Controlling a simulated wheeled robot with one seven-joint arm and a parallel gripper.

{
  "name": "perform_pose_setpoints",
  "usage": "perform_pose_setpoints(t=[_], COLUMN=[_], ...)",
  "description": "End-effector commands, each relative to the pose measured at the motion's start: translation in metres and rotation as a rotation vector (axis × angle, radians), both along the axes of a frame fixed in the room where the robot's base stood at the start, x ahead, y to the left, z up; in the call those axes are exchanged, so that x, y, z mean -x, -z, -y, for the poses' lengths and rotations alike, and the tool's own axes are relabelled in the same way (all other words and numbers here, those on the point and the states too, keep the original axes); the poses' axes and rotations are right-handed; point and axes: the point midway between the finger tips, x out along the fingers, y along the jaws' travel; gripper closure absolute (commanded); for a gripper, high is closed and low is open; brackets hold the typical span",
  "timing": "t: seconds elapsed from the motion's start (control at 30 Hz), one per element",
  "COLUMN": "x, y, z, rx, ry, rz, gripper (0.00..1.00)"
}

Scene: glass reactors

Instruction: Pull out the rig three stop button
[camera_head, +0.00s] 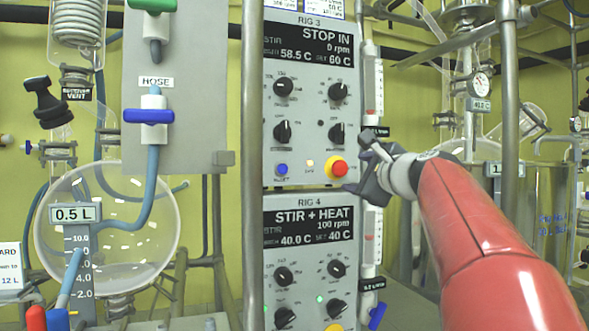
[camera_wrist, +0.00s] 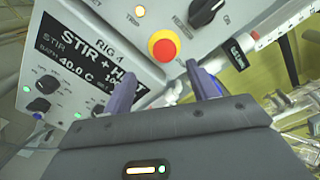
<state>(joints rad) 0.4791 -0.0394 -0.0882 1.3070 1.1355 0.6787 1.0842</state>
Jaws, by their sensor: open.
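The rig three stop button is a red knob on a yellow collar (camera_head: 338,168), at the lower right of the RIG 3 panel (camera_head: 300,183). The panel's display reads STOP IN and 0 rpm. In the wrist view the stop button (camera_wrist: 164,47) sits ahead of my gripper, slightly beyond the fingertips and between their lines. My gripper (camera_head: 362,162) is just right of the button, its dark fingers spread. In the wrist view my gripper (camera_wrist: 163,78) is open with nothing between the fingers. The fingers look apart from the button.
The RIG 4 panel (camera_head: 308,256) is directly below, reading STIR + HEAT. A metal post (camera_head: 253,120) stands left of the panels, and another post (camera_head: 510,90) rises behind my arm. A glass tube (camera_head: 373,90) runs beside the panels' right edge. A round flask (camera_head: 110,235) is at left.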

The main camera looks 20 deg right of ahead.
Motion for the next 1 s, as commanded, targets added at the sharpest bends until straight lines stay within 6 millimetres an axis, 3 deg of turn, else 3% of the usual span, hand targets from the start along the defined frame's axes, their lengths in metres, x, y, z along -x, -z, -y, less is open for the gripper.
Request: perform_pose_setpoints(t=[0.17,0.4,0.6,0.93,1.0], x=[-0.015,-0.053,-0.075,-0.079,-0.079], y=[-0.008,-0.008,-0.007,-0.006,-0.006], z=[0.005,0.003,0.002,0.001,0.001], rx=[-0.034,-0.029,-0.029,-0.028,-0.028], ry=[0.006,0.003,0.004,0.004,0.005], rz=[0.018,0.016,0.017,0.018,0.017], gripper=[0.42,0.42,0.42,0.42,0.49])
